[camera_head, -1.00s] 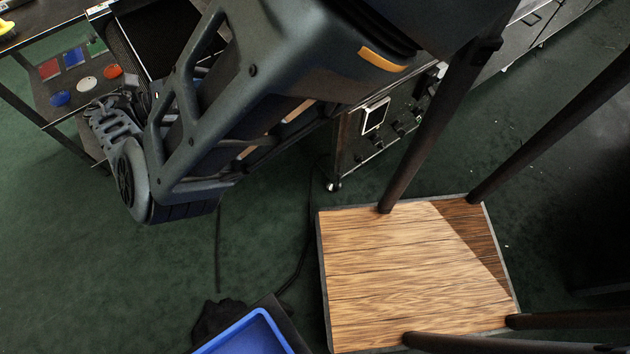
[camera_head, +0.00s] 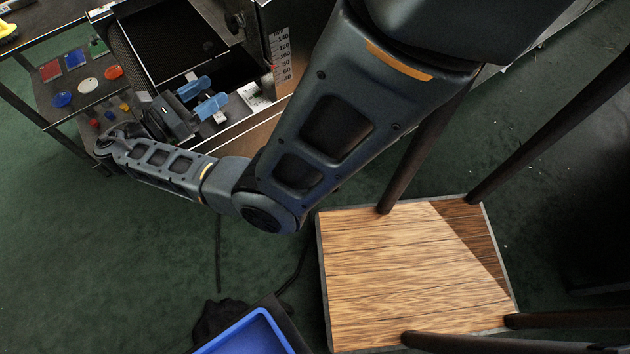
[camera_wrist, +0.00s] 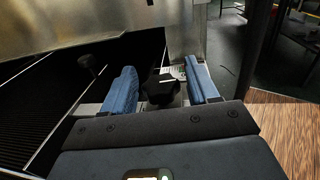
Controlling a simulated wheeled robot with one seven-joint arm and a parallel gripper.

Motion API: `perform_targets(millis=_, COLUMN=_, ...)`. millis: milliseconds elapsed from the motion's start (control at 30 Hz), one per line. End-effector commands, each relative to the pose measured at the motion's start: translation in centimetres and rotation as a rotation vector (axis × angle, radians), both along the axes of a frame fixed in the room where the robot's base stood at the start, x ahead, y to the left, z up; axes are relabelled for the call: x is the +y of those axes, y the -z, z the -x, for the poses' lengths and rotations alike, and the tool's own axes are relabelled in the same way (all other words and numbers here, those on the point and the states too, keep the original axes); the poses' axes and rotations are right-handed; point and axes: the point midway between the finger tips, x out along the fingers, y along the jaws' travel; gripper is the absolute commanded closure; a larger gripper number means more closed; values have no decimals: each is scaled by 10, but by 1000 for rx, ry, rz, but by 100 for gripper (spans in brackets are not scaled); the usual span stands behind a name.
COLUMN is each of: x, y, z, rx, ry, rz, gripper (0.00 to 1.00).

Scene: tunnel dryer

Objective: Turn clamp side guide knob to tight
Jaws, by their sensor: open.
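In the wrist view, a black knob (camera_wrist: 158,90) with a white pointer line sits on a metal plate. It shows between the two blue fingers of my gripper (camera_wrist: 161,72), with a visible gap on each side. My gripper is open and holds nothing. The head view shows my gripper (camera_head: 206,95) over the near rail of the dryer. In that view I cannot make out the knob clearly. A label plate lies by the knob, but its words are too small to read.
Another black knob on a stem (camera_wrist: 90,65) stands left, by the dark conveyor bed (camera_wrist: 45,100). A numbered scale (camera_head: 282,55) is on an upright panel. A wooden-topped stool (camera_head: 410,270) and a blue bin (camera_head: 250,335) stand nearby.

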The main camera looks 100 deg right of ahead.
Motion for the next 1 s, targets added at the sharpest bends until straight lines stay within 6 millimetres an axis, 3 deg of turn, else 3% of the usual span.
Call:
perform_targets(millis=567, x=-1, y=4, z=2, rx=-1, ry=-240, rz=1, gripper=41)
perform_targets(millis=1000, x=1, y=5, z=2, rx=-1, ry=-577, rz=-1, gripper=41)
